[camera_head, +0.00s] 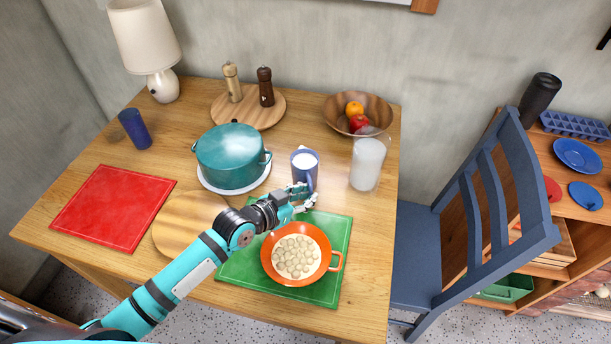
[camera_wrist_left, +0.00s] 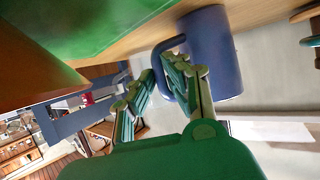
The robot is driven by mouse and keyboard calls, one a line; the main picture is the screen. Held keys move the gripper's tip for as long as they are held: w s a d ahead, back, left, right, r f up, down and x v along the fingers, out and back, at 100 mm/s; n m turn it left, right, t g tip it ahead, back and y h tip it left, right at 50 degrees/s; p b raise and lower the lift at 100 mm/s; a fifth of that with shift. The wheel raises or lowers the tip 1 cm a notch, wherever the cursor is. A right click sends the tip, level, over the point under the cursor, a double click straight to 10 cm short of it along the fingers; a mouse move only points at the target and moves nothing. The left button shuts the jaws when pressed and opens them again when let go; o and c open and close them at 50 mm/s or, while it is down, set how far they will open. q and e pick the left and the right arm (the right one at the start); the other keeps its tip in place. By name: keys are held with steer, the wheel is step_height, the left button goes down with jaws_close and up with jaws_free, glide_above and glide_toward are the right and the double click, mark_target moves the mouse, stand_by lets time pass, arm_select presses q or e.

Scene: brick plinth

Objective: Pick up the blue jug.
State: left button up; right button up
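The blue jug (camera_head: 299,178) stands upright on the wooden table, with something white inside its rim. My left gripper (camera_head: 303,196) is at the jug's near right side. In the left wrist view the jug (camera_wrist_left: 213,55) shows its dark blue body and its looped handle (camera_wrist_left: 163,66). There the left gripper's fingers (camera_wrist_left: 160,78) are apart, with their tips at the handle. One finger overlaps the handle in the picture. I cannot tell whether the fingers touch it. My right gripper is not in view.
An orange pan (camera_head: 335,262) on a green mat (camera_head: 330,222) lies just below the left gripper. A teal pot (camera_head: 228,158) stands left of the jug and a frosted container (camera_head: 367,165) right of it. A fruit bowl (camera_head: 379,110) is behind. A blue chair (camera_head: 470,220) stands right of the table.

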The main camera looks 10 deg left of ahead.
arm_select(q)
jaws_close()
steer(key=shift+r, duration=0.1)
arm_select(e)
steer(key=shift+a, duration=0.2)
arm_select(q)
steer(key=shift+r, duration=0.1)
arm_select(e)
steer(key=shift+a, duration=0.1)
arm_select(q)
steer(key=shift+r, duration=0.1)
step_height(320, 180, up, 10)
steer(key=shift+f, duration=0.25)
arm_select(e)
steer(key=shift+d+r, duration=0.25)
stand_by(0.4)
arm_select(q)
steer(key=shift+r, duration=0.15)
